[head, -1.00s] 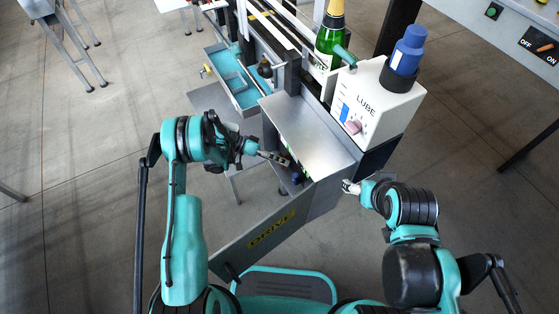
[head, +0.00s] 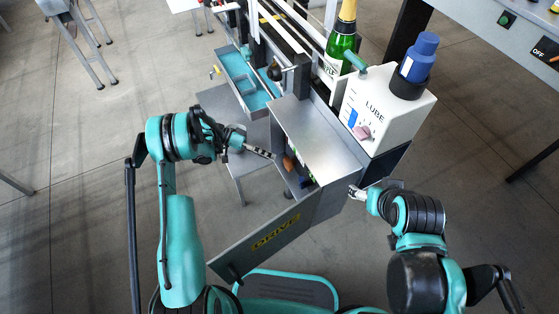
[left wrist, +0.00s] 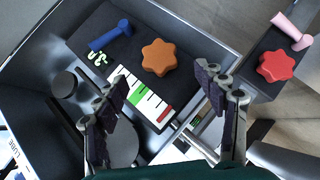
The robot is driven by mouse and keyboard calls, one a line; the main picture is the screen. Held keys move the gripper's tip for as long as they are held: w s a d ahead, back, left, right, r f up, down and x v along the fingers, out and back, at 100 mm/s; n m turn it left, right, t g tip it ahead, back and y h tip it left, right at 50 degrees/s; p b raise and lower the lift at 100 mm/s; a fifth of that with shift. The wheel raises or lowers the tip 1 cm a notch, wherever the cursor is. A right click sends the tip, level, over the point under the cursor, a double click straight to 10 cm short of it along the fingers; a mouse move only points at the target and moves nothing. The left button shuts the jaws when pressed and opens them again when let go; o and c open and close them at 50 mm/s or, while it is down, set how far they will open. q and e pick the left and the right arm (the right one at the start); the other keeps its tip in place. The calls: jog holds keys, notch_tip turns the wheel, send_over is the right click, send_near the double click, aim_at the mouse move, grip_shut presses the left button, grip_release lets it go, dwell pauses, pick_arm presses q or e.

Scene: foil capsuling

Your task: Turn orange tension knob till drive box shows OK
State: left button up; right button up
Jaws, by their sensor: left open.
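The orange star-shaped tension knob (left wrist: 159,57) is on a dark panel inside the open drive box. In the head view the orange knob (head: 289,162) shows small under the box's metal lid. A scale (left wrist: 143,97) with green, white and red parts lies just below the knob in the wrist view; I cannot read its setting. My left gripper (left wrist: 158,88) is open and empty, its fingers spread either side of the scale, apart from the knob. It points into the drive box (head: 313,133) from the left. My right gripper (head: 356,192) is beside the box's right side; its jaws are unclear.
A red star knob (left wrist: 276,66) and pink lever (left wrist: 292,30) are outside the box at right. The DRIVE door (head: 275,232) hangs open. A LUBE box (head: 378,110) and bottle (head: 342,38) stand behind.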

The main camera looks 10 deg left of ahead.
pick_arm(q)
jog(key=shift+v, duration=1.85)
